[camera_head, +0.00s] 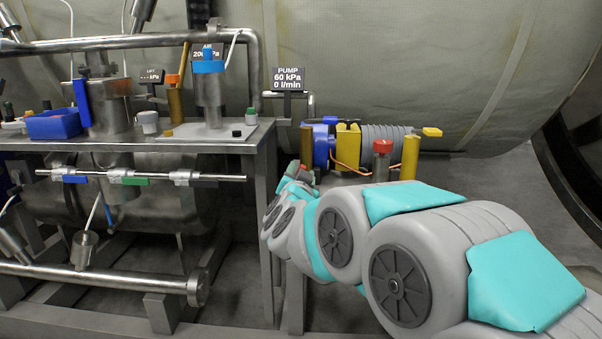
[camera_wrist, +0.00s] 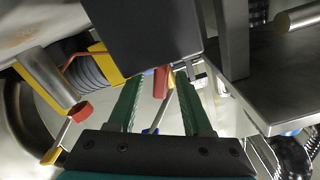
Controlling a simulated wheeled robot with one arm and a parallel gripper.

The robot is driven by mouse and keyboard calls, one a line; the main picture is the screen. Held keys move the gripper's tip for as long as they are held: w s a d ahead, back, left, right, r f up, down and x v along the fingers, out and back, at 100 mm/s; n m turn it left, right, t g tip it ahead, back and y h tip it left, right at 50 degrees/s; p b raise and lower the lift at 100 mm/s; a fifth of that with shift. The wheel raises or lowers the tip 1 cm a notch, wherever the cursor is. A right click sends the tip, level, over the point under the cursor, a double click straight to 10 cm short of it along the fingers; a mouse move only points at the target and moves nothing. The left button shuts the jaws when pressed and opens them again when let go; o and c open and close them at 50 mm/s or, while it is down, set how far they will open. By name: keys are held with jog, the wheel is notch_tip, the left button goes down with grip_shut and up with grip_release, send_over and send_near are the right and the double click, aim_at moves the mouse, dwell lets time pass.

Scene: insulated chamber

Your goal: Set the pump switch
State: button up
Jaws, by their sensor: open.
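The pump assembly, with a blue body (camera_head: 321,146), a yellow bracket (camera_head: 348,146) and a grey ribbed hose (camera_head: 385,143), stands on the bench behind my arm. The pump display (camera_head: 288,79) above it reads 60 kPa and 0 l/min. My gripper (camera_wrist: 157,88) is open, its two green fingers apart. A small red piece (camera_wrist: 162,82) shows at or just beyond the fingertips, possibly the switch; I cannot tell whether the fingers touch it. In the head view my gripper (camera_head: 302,172) is small and partly hidden by my arm, at the front left of the pump.
A red-capped post (camera_head: 382,147) and a yellow post (camera_head: 411,158) stand right of my gripper. A steel table (camera_head: 215,143) with vessels and a blue bin (camera_head: 52,124) is on the left. A dark box (camera_wrist: 140,35) fills the upper middle of the wrist view.

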jog(key=s, duration=0.7)
jog(key=shift+s+p, duration=0.15)
jog(key=shift+p, duration=0.25)
jog(key=shift+a, duration=0.1)
jog(key=s+d+f+n+g+y+p, duration=0.1)
jog(key=s+f+n+g+y+p, duration=0.15)
jog(key=s+f+g, duration=0.4)
jog(key=s+d+f+n+g+y+p, duration=0.2)
jog(key=s+f+n+g+p, duration=0.15)
jog(key=s, duration=0.65)
jog(key=s+d+f+g+h+p, duration=0.1)
jog(key=s+d+g, duration=0.4)
jog(key=s, duration=0.8)
jog(key=s+d+f+g+h+p, duration=0.2)
jog(key=s+d, duration=0.7)
jog(key=s, duration=0.5)
jog(key=g+h, duration=0.1)
jog(key=g, duration=0.1)
jog(key=shift+d+g, duration=0.25)
jog(key=shift+g, duration=0.15)
